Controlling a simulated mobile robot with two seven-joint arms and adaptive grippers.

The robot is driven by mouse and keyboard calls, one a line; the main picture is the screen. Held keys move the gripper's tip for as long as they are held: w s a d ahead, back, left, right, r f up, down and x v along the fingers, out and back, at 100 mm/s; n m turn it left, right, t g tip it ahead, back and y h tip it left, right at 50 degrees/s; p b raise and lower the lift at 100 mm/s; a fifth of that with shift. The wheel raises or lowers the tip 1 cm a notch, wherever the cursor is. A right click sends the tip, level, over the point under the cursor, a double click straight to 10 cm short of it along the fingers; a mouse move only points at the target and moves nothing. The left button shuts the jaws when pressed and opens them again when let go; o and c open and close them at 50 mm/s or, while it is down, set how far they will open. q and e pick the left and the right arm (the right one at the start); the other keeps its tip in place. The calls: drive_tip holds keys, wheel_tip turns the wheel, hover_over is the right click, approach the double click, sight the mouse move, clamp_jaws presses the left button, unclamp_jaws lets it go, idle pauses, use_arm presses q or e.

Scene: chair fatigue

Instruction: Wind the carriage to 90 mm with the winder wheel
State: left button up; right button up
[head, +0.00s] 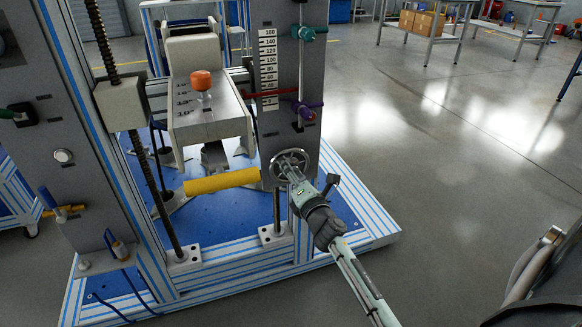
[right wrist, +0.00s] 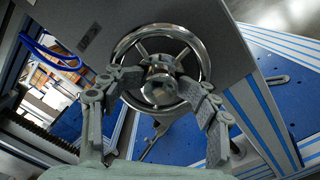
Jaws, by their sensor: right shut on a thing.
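The winder wheel (head: 290,151) is a chrome handwheel on the lower front of the grey right column. It also shows in the right wrist view (right wrist: 125,42), with spokes and a round hub. My right gripper (head: 295,179) is at the wheel; its two fingers (right wrist: 158,92) lie on opposite sides of the hub, shut on the wheel. A white scale (head: 267,60) numbered up to 160 is on the column above. My left gripper is out of view.
A teal clamp (head: 307,33) and a purple clamp (head: 307,110) sit on a vertical rod beside the scale. A white seat with an orange knob (head: 201,80) and a yellow roller (head: 221,182) stand left of the wheel. Right of the blue base, the floor is clear.

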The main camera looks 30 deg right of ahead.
drive_tip(key=m, duration=0.3)
drive_tip(key=shift+w+r, duration=0.1)
drive_tip(key=shift+r, duration=0.05)
drive_tip(key=m+p, duration=0.1)
drive_tip(key=m, duration=0.3)
drive_tip(key=shift+r+m+p, duration=0.1)
drive_tip(key=shift+m+p, duration=0.3)
drive_tip(key=shift+m, duration=0.7)
drive_tip(key=m+p, duration=0.1)
drive_tip(key=m, duration=0.2)
drive_tip(key=shift+m+p, duration=0.3)
drive_tip(key=shift+p, duration=0.05)
drive_tip(key=shift+m, duration=0.9)
drive_tip(key=shift+f+m, duration=0.2)
drive_tip(key=shift+m, duration=0.3)
